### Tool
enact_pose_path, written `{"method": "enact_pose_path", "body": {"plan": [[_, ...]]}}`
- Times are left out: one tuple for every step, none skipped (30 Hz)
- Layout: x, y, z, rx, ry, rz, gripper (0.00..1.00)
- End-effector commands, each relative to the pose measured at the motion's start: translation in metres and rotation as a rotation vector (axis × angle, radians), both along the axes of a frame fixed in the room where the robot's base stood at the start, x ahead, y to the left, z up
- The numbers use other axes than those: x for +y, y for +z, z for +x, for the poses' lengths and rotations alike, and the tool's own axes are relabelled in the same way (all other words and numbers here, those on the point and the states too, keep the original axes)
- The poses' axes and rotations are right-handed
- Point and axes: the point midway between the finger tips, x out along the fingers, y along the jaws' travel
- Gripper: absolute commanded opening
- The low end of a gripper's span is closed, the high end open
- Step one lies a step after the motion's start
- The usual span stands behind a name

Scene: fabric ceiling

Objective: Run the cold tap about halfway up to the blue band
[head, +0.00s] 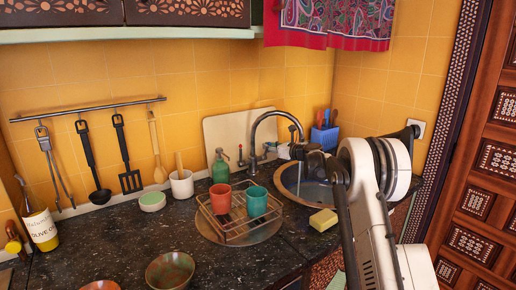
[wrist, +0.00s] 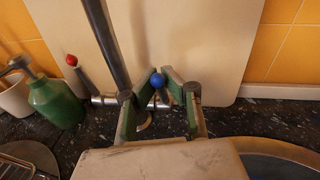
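The blue knob (wrist: 157,80), the cold tap's end, shows in the wrist view between the fingertips of my gripper (wrist: 159,75). The two green-padded fingers stand on either side of it. I cannot tell whether they touch it. In the head view my gripper (head: 290,150) is behind the sink, right of the curved metal spout (head: 258,122), and the blue knob cannot be made out there. The spout also shows in the wrist view (wrist: 107,40). A red knob (wrist: 71,60) is on its left. The sink basin (head: 308,190) is partly hidden by my arm. No blue band can be made out.
A green soap bottle (head: 220,167) stands left of the spout. A wire rack (head: 240,217) with a red and a teal cup is in front. A yellow sponge (head: 323,220) lies by the sink's front edge. A pale board (wrist: 220,45) leans on the wall behind my gripper.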

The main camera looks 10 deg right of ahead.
Motion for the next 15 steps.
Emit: {"method": "enact_pose_path", "body": {"plan": [[0.0003, 0.0001, -0.0002, 0.001, 0.001, 0.000, 0.00], [0.0008, 0.0000, -0.0001, 0.002, 0.002, 0.000, 0.00], [0.0011, -0.0001, -0.0001, 0.001, 0.002, 0.001, 0.00], [0.0013, 0.0000, -0.0001, 0.001, 0.002, 0.001, 0.00], [0.0015, -0.0002, -0.0001, 0.001, 0.002, 0.001, 0.00], [0.0016, -0.0002, -0.0001, 0.001, 0.003, 0.001, 0.00], [0.0016, -0.0002, -0.0001, 0.001, 0.003, 0.001, 0.00], [0.0017, -0.0002, -0.0002, 0.001, 0.003, 0.001, 0.08], [0.0017, -0.0002, -0.0002, 0.001, 0.003, 0.001, 0.14], [0.0016, -0.0002, -0.0001, 0.000, 0.003, 0.000, 0.18], [0.0017, -0.0002, -0.0001, 0.000, 0.003, 0.000, 0.22], [0.0017, -0.0002, -0.0001, 0.000, 0.003, 0.000, 0.27], [0.0017, -0.0002, 0.0000, 0.000, 0.003, 0.000, 0.29], [0.0017, -0.0002, -0.0001, 0.000, 0.003, 0.000, 0.29], [0.0017, -0.0002, -0.0001, 0.000, 0.003, 0.000, 0.29]]}}
